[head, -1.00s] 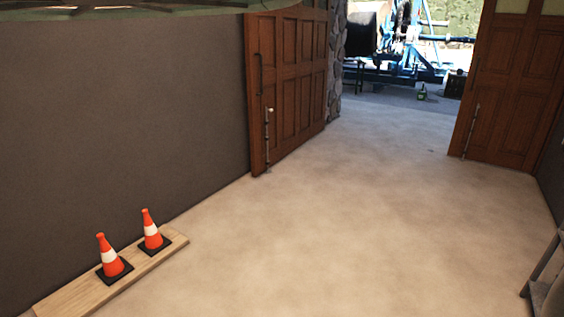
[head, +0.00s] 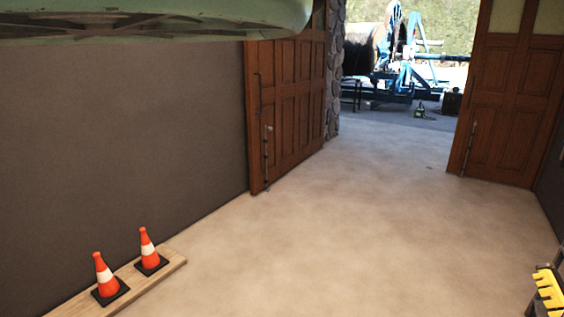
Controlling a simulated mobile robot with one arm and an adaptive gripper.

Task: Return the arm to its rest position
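My gripper is not in view in the head view, and no part of my arm can be clearly made out. The cable reel (head: 358,48), a dark drum on a blue frame (head: 405,70), stands outside beyond the open doorway.
Two orange cones (head: 105,275) (head: 148,248) stand on a wooden board (head: 165,275) along the dark left wall. Wooden doors (head: 290,100) (head: 505,100) flank the opening. A pale green object hangs into the top left (head: 200,25). A yellow toothed object (head: 549,290) is at lower right. The middle floor is clear.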

